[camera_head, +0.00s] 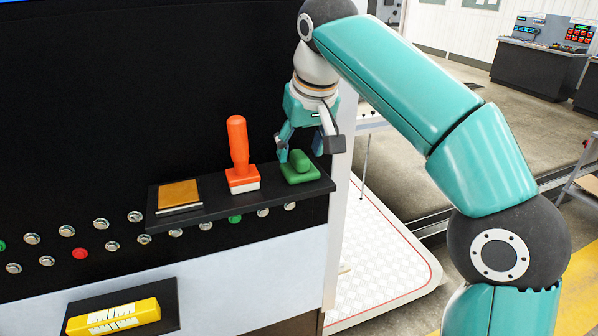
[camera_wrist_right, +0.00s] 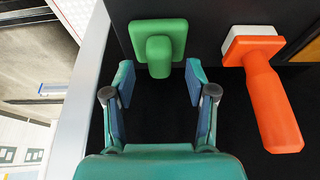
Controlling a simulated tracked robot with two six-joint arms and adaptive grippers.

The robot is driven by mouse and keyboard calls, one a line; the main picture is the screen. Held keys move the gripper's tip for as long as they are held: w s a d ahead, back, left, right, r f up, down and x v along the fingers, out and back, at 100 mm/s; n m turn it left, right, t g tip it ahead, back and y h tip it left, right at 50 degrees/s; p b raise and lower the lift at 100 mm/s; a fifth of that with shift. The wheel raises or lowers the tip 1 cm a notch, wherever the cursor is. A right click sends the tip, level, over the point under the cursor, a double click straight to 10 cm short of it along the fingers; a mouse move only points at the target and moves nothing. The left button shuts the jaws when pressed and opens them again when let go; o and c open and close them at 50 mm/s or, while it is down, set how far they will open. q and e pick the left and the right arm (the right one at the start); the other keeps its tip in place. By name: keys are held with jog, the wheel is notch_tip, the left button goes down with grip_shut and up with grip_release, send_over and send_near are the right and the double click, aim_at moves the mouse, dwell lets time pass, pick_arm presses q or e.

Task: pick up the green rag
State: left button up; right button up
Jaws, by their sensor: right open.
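The green rag (camera_head: 300,168) is a flat green square with a rounded green grip on top. It sits at the right end of a black shelf (camera_head: 240,203) on the dark machine front. It also shows in the right wrist view (camera_wrist_right: 159,45), just beyond and between the fingertips. My right gripper (camera_head: 306,154) is open and empty, close above the green rag. In the right wrist view the gripper (camera_wrist_right: 158,82) has its fingers apart, one towards each side of the grip. My left gripper is not in view.
An orange-handled tool (camera_head: 238,155) with a white base stands on the shelf beside the green rag, close to it. A brown-yellow pad (camera_head: 179,195) lies at the shelf's left end. A yellow object (camera_head: 113,317) sits on a lower black ledge. Buttons line the panel.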

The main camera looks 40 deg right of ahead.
aim_at(299, 154)
jog(key=shift+x, duration=1.2)
jog(key=shift+s, duration=0.1)
grip_shut()
jog(key=shift+r, duration=0.1)
notch_tip(299, 154, up, 10)
jog(key=p, duration=0.5)
